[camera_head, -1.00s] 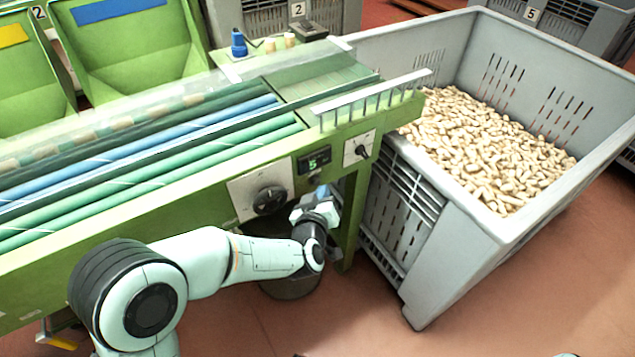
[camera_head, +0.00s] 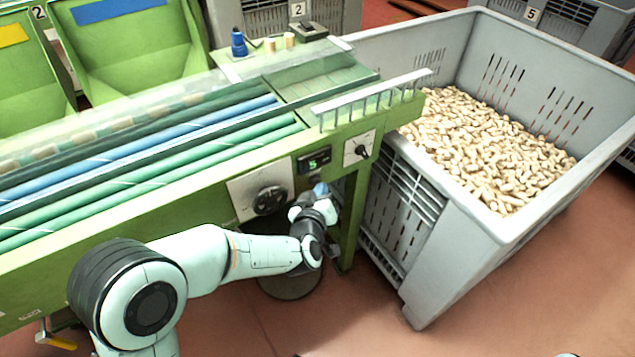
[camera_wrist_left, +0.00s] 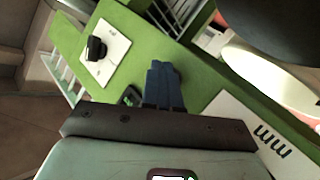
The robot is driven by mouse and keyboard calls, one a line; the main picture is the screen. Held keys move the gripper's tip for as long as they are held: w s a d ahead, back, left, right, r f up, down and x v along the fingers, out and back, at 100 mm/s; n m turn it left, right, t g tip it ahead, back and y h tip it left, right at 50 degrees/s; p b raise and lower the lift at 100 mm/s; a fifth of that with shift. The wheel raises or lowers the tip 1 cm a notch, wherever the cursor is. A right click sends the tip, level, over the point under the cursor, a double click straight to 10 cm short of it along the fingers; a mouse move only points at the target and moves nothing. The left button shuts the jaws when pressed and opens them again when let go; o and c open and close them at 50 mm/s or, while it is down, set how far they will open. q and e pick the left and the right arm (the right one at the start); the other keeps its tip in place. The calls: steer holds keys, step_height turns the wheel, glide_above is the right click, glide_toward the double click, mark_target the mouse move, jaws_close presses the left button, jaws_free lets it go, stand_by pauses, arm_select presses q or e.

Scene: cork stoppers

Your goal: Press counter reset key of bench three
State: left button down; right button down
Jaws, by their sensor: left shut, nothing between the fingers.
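The counter (camera_head: 314,160) is a small black box with a lit green digit, seemingly 5, on the green bench's front. Its reset key is too small to make out. My left gripper (camera_head: 321,188) is just below the counter in the head view, its blue fingertips pointing at the bench front. In the left wrist view the blue fingers (camera_wrist_left: 164,84) are together with nothing between them. There the counter (camera_wrist_left: 130,97) shows as a dark box beside the fingers, partly hidden by the gripper. I cannot tell whether the fingertips touch the bench. My right gripper is out of view.
A white plate with a big black dial (camera_head: 270,200) is left of the counter. A smaller plate with a black knob (camera_head: 361,151) is right of it. A grey crate of corks (camera_head: 455,240) stands right of the bench. A bench leg (camera_head: 350,225) is close to my wrist.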

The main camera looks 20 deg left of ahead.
arm_select(q)
steer(key=shift+w+a, duration=0.1)
steer(key=shift+a, duration=0.05)
stand_by(0.4)
steer(key=shift+s+d+p, duration=0.4)
steer(key=shift+s+d, duration=0.15)
steer(key=shift+d, duration=0.15)
steer(key=s+d, duration=0.1)
steer(key=d, duration=0.1)
steer(key=s+d+p, duration=0.1)
steer(key=s+d, duration=0.1)
steer(key=shift+p, duration=0.3)
stand_by(0.6)
